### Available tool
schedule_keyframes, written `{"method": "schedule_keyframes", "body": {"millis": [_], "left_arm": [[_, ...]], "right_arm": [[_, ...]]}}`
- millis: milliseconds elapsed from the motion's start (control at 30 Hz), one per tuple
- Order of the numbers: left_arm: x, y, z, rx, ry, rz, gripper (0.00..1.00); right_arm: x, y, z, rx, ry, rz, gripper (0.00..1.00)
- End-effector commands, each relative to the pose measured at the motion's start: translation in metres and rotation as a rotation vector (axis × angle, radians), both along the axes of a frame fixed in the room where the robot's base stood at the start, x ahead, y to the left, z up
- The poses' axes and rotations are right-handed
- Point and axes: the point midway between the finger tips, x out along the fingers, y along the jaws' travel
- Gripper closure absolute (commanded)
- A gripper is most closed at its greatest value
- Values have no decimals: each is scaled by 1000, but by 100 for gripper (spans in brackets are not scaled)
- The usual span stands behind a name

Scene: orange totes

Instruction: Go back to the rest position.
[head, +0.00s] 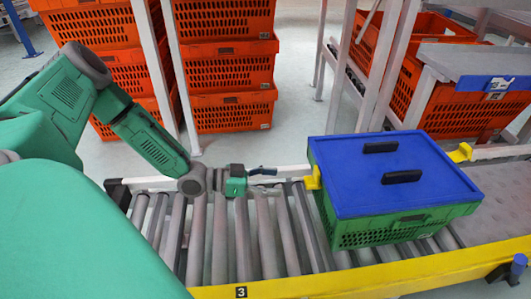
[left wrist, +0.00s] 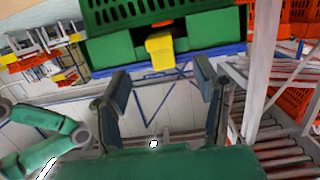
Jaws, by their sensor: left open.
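My left gripper (head: 264,171) is over the roller conveyor, to the left of a green crate (head: 385,226) with a blue lid (head: 390,170). In the left wrist view its two fingers (left wrist: 165,95) are spread apart with nothing between them. The green crate (left wrist: 225,50) shows beyond the fingertips there, with a yellow piece (left wrist: 160,50) at its side. In the head view a yellow piece (head: 313,178) is at the crate's left side, apart from the gripper. My right gripper is not in view.
The crate stands on the roller conveyor (head: 265,235), which has a yellow front rail (head: 350,280). Orange totes (head: 232,70) are stacked behind, with more orange totes (head: 435,100) at the back right. White posts (head: 180,75) rise behind the conveyor. Rollers left of the crate are clear.

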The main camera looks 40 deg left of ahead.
Motion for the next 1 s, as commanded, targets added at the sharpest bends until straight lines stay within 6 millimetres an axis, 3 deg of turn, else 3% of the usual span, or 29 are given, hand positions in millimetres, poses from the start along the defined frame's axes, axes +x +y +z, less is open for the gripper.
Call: {"method": "schedule_keyframes", "body": {"millis": [233,800,933,1000], "left_arm": [[-16,14,3,1,1,0,45],[-17,14,3,0,3,-2,45],[-15,-4,0,-24,53,-9,45],[-15,-26,-6,-52,128,-13,45]], "right_arm": [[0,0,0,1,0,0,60],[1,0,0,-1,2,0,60],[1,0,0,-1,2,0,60],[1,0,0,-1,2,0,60]]}}
